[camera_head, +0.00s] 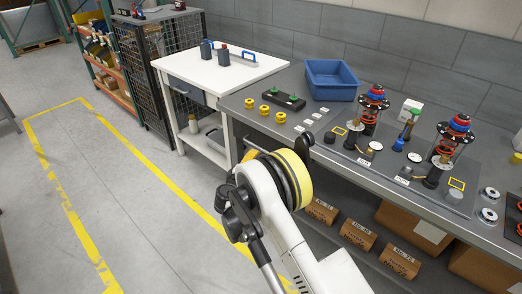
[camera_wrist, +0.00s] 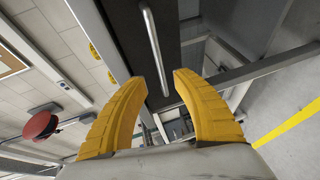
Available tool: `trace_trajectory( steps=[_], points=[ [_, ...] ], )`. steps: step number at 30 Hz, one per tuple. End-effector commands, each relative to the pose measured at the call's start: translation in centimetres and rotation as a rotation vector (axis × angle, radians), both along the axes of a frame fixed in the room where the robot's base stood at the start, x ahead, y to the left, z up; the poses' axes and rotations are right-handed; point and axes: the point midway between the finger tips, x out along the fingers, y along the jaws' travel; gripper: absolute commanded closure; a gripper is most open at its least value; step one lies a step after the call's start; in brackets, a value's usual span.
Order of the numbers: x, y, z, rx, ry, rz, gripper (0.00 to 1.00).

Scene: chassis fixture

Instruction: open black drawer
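The black drawer (camera_head: 187,91) is a dark front under the white tabletop of the workbench, and it looks shut. In the wrist view the dark drawer front (camera_wrist: 128,28) fills the top middle, with a long silver bar handle (camera_wrist: 153,45) running down it. My gripper (camera_wrist: 161,76) has two yellow fingers spread apart with nothing between them. The lower part of the handle lines up with the gap between the fingertips; I cannot tell the distance left. In the head view my gripper (camera_head: 251,155) is mostly hidden behind my own arm, right of and below the drawer.
The white table (camera_head: 225,72) holds two dark bottles and a blue-handled item. The grey bench (camera_head: 252,118) to its right carries yellow knobs, a blue bin (camera_head: 331,80) and spring assemblies. Cardboard boxes (camera_head: 358,233) sit under it. Floor left of the white table is open.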

Motion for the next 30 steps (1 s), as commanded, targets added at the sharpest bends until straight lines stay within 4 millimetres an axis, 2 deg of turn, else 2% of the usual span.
trace_trajectory(
  steps=[6,12,18,25,26,27,29,30],
  points=[
    [4.3,-1.3,-1.2,0.001,0.001,-0.003,0.66],
    [7.4,-2.1,-1.7,0.002,0.002,-0.002,0.66],
    [8.5,-2.3,-1.7,0.002,0.002,-0.001,0.66],
    [8.6,-2.4,-1.6,0.002,0.002,-0.001,0.66],
    [8.6,-2.4,-1.6,0.002,0.002,-0.001,0.7],
    [8.6,-2.4,-1.6,0.002,0.002,-0.001,0.82],
    [8.6,-2.4,-1.6,0.002,0.002,-0.001,1.0],
    [8.6,-2.4,-1.6,0.002,0.002,-0.001,1.0]
  ],
)
